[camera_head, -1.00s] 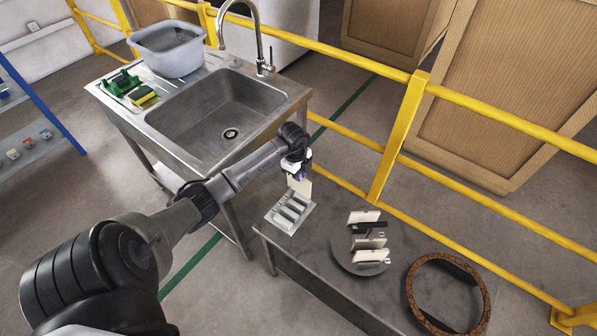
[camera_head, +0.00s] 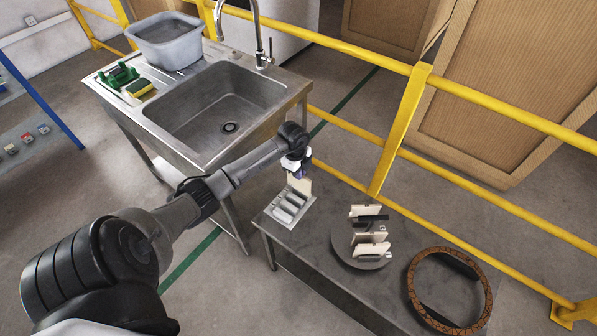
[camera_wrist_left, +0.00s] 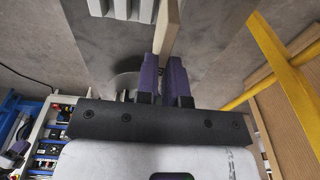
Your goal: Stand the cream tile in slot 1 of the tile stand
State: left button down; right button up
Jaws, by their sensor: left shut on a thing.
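My left gripper (camera_head: 297,174) is shut on the cream tile (camera_head: 302,185) and holds it upright at the back right end of the tile stand. In the left wrist view, the purple fingers (camera_wrist_left: 167,80) pinch the tile (camera_wrist_left: 168,28), which extends away from them. The grey tile stand (camera_head: 277,213) has several parallel ridges and sits at the left end of the low table. Its ridges also show in the left wrist view (camera_wrist_left: 122,10), just left of the tile. I cannot tell whether the tile touches the stand or which slot it is at. My right gripper is out of view.
A round grey disc (camera_head: 343,247) on the low table (camera_head: 315,262) carries several light tiles and a dark piece. A cork-brown ring (camera_head: 415,291) lies to its right. A yellow rail (camera_head: 400,135) runs behind, and a steel sink (camera_head: 225,120) stands at the back left.

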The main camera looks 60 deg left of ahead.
pick_arm(q)
jog(key=shift+f, duration=0.3)
jog(key=shift+f, duration=0.4)
dwell(0.3)
jog(key=shift+f, duration=0.25)
dwell(0.8)
jog(key=shift+p, duration=0.3)
dwell(0.5)
jog(key=shift+f, duration=0.2)
dwell(0.5)
jog(key=shift+f+b, duration=0.3)
jog(key=shift+f, duration=0.25)
jog(key=shift+f, duration=0.6)
dwell(0.7)
dwell(0.4)
jog(key=c, duration=1.1)
grip_release()
jog(key=shift+f, duration=0.1)
jog(key=shift+c, duration=0.2)
